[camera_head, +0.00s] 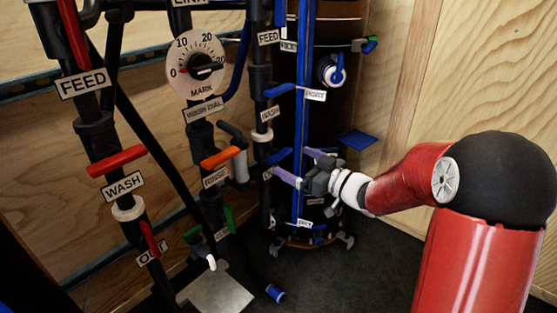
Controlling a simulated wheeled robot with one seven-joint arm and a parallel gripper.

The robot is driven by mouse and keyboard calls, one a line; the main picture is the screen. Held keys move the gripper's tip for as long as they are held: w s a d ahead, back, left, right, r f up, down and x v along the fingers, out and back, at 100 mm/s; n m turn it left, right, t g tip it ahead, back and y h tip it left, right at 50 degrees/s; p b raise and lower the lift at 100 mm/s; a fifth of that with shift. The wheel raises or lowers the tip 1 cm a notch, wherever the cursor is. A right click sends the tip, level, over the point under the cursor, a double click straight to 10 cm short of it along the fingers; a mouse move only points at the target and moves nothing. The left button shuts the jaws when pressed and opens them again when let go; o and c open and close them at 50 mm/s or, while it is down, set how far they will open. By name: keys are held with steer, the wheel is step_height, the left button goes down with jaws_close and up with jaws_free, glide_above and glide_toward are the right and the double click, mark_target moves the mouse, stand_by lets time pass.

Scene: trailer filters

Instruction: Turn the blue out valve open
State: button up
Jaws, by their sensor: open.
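Several blue valve handles sit on the dark pipes in the middle. One blue handle (280,155) lies just beside my gripper's fingertips. A small label (305,223) low on the blue-striped column seems to read OUT, but it is too small to be sure, and I cannot tell which blue handle it belongs to. My gripper (291,161) reaches in from the right with its two pale purple fingers spread apart and nothing held between them. I cannot tell whether a finger touches the handle. The gripper's body hides part of the column behind it.
Red-handled pipes labelled FEED (82,82), WASH (123,187) and OUT (151,255) stand at the left. An orange handle (222,157) and a dial (201,66) are in the middle. Another blue handle (278,90) sits higher. Dark floor (330,280) is open below.

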mark_target(284, 156)
steer(key=x, duration=0.6)
steer(key=shift+c, duration=0.4)
steer(key=c, duration=0.9)
steer(key=shift+o, duration=0.2)
